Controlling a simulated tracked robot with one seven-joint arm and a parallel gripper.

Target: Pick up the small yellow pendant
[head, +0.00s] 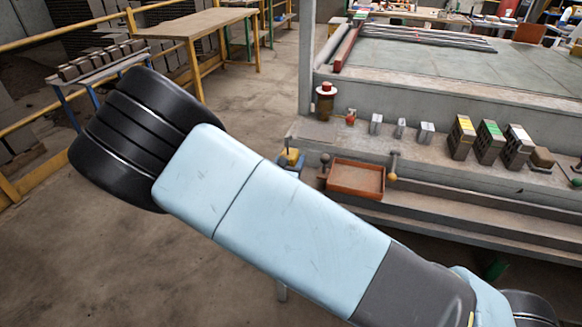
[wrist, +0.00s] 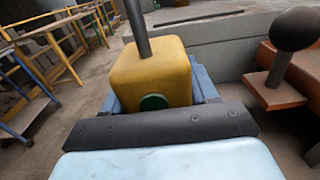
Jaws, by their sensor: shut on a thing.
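The small yellow pendant (wrist: 150,72) is a yellow block with rounded edges, a dark rod rising from its top and a green round button on its near face. My gripper (wrist: 155,98) is shut on it, with a dark pad in front and blue parts behind and beside it. The pendant's lower part is hidden by the pad. In the head view the pendant (head: 292,157) shows small beyond my arm, just left of the bench end. My gripper there is mostly hidden behind my arm.
A rust-orange tray (head: 355,193) with ball-topped posts sits at the bench edge, close right of the pendant; a dark ball knob (wrist: 295,29) shows in the wrist view. Several hollow bricks (head: 490,142) stand on the bench (head: 440,172). Open floor (head: 90,255) lies to the left.

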